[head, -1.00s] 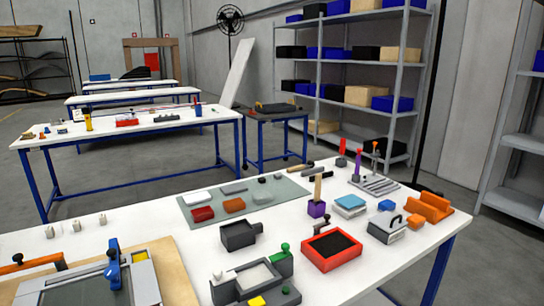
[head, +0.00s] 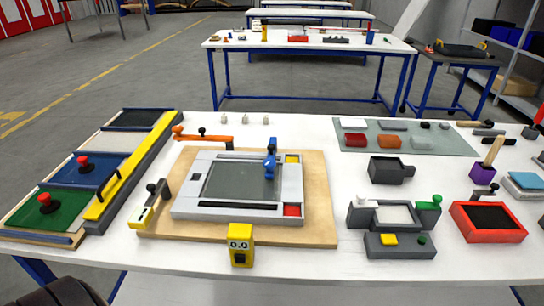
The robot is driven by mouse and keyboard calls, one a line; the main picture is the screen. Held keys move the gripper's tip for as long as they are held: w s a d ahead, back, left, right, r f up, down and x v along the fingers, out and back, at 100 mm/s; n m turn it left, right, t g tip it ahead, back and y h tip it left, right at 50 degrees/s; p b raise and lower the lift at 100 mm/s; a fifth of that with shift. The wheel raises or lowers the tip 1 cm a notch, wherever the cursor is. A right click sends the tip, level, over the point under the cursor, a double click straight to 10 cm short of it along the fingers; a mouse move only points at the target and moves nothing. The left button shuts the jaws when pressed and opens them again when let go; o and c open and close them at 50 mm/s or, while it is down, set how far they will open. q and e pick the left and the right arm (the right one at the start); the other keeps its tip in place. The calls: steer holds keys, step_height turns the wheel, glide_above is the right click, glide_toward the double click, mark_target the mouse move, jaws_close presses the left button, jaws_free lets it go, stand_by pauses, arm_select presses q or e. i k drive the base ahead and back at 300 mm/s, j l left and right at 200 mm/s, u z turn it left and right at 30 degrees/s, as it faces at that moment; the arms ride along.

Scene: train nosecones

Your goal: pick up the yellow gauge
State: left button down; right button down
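Neither of my grippers can be made out in the head view.
A grey frame (head: 185,201) with a dark panel lies on the board. A long yellow bar (head: 132,166) and colored panels with red knobs stand to the left. Grey blocks (head: 398,247) and a red tray (head: 459,222) are to the right. The table's front edge is close.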

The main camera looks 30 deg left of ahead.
mark_target(240, 237)
steer(key=u, duration=1.3)
